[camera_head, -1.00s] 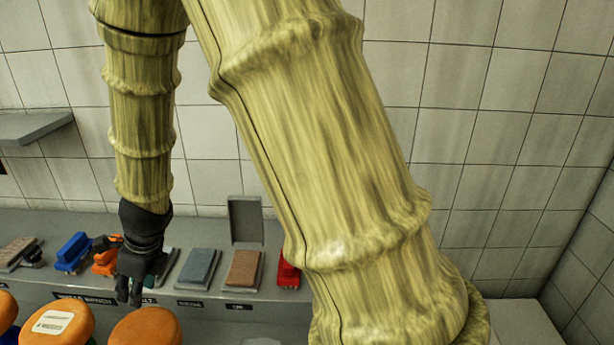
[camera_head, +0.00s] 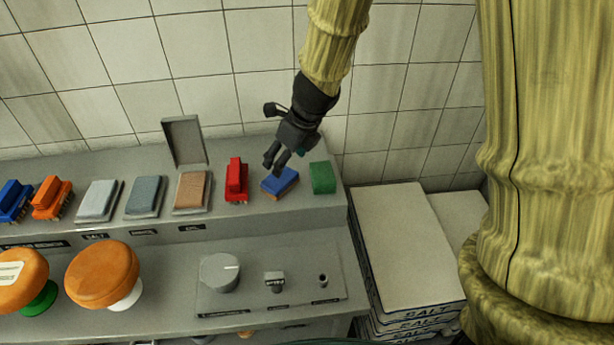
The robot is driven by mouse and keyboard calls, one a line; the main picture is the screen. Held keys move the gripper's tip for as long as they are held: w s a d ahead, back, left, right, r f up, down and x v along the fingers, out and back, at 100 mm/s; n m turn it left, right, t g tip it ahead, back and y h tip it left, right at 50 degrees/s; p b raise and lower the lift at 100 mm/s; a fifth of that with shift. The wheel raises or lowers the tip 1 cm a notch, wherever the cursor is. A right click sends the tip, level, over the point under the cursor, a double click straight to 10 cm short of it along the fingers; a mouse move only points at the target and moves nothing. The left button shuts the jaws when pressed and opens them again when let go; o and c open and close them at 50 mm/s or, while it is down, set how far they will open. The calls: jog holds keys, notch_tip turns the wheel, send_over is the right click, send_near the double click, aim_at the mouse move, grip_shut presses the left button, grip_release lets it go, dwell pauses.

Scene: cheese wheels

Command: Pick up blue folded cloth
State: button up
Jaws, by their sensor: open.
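A grey-blue folded cloth (camera_head: 146,196) lies flat on the upper ledge, between a pale grey folded cloth (camera_head: 99,200) and a brown folded cloth (camera_head: 192,191). It looks like the blue cloth. My gripper (camera_head: 275,163) is open and points down, well to the right of that cloth. Its fingertips are just above or behind a blue-topped block with an orange-brown underside (camera_head: 280,183). I cannot tell whether they touch the block. Nothing shows between the fingers.
A red brush (camera_head: 236,181) and a green block (camera_head: 322,178) stand on the ledge near my gripper. An upright grey plate (camera_head: 184,140) rises behind the brown cloth. Orange cheese wheels (camera_head: 102,272) sit lower left. Stacked salt sacks (camera_head: 405,240) stand to the right.

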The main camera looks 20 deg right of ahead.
aim_at(280, 178)
jog(key=o, duration=0.3)
jog(key=shift+f, duration=0.45)
jog(key=shift+o, duration=0.6)
jog(key=x, duration=0.3)
jog(key=shift+w+f, duration=0.2)
jog(key=shift+b+x, duration=0.4)
jog(key=shift+x, duration=0.95)
jog(key=shift+d+f, duration=0.25)
jog(key=shift+f, duration=0.55)
jog(key=shift+x, duration=1.15)
